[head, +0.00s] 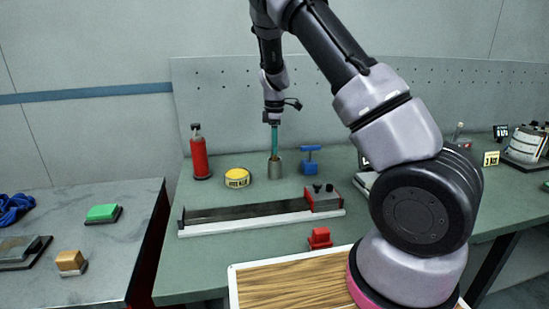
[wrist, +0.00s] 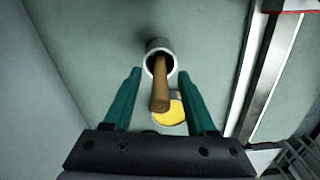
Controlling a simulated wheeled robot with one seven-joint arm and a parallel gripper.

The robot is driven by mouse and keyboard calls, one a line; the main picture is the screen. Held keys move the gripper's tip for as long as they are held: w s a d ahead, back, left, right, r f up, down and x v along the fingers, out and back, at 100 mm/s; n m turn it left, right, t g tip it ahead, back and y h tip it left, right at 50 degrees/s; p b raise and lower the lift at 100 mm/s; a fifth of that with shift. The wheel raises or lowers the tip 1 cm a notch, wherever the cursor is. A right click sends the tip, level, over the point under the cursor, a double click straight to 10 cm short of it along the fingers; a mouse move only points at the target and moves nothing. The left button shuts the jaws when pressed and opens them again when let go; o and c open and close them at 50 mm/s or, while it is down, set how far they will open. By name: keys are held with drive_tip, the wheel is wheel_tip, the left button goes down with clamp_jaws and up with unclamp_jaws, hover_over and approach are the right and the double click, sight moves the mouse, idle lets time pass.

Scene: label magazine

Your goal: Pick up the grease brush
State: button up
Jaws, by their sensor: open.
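The grease brush shows in the wrist view as a brown wooden handle (wrist: 160,92) standing up out of a grey cup (wrist: 152,50). Its bristle end is hidden inside the cup. In the head view the cup (head: 274,171) stands on the green bench, with my gripper (head: 274,150) straight above it, pointing down. In the wrist view my gripper (wrist: 160,84) is open, with one teal finger on each side of the handle. Gaps show between the handle and both fingers, so it holds nothing.
A yellow tin (head: 237,179) and a red bottle (head: 200,156) stand left of the cup. A blue tool (head: 310,159) stands close on the right. A long rail (head: 245,215) with a red block lies in front. Another red block (head: 320,238) sits nearer.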

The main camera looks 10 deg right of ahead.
drive_tip(key=shift+f, duration=0.85)
clamp_jaws()
wheel_tip(320, 180, up, 10)
drive_tip(key=shift+r, duration=0.1)
